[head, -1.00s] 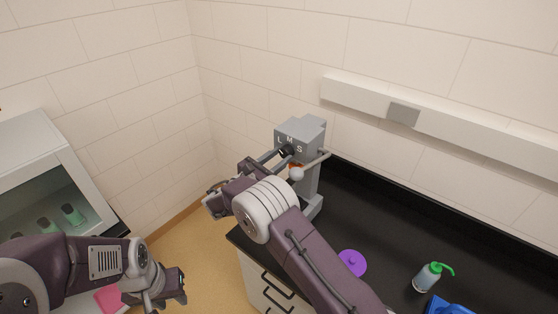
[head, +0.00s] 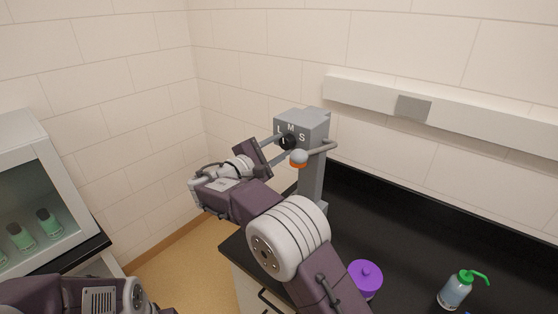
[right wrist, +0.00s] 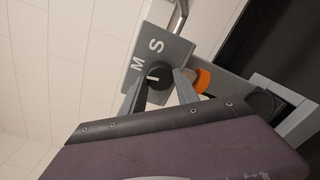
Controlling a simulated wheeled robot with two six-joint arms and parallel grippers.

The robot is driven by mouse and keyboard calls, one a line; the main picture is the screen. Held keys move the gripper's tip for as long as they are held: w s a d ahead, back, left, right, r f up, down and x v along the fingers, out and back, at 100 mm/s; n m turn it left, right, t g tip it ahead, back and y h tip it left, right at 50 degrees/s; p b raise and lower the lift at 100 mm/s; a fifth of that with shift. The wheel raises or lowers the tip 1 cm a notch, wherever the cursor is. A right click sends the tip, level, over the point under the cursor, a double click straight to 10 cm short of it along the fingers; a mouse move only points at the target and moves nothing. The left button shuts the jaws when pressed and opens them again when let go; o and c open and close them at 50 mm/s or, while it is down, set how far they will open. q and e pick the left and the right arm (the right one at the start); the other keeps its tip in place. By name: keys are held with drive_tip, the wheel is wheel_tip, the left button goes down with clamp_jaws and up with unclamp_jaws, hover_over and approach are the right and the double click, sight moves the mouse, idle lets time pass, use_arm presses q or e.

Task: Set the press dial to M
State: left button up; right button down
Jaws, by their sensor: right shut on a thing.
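The grey press (head: 310,122) stands at the back corner of the black counter. Its front carries the letters L, M and S around a black dial (head: 287,142). In the right wrist view the dial (right wrist: 153,74) shows a short white mark; M and S are readable beside it, and L is hidden. The mark lies toward the left of the dial, but I cannot tell exactly which letter it meets. My right gripper (head: 284,147) is shut on the dial, one finger on each side. My left gripper is out of view; only part of that arm shows at bottom left.
The press's lever with a round grey knob (head: 299,157) is close to the right of my fingers. An orange part (right wrist: 202,80) is below the dial.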

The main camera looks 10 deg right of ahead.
drive_tip(key=shift+f+m+b, duration=0.2)
drive_tip(key=shift+m+b, duration=0.6)
drive_tip(key=shift+b, duration=0.2)
drive_tip(key=c, duration=0.9)
unclamp_jaws()
drive_tip(key=shift+r, duration=0.1)
drive_tip(key=shift+w, duration=0.15)
drive_tip(key=b+v, duration=0.2)
drive_tip(key=v, duration=0.7)
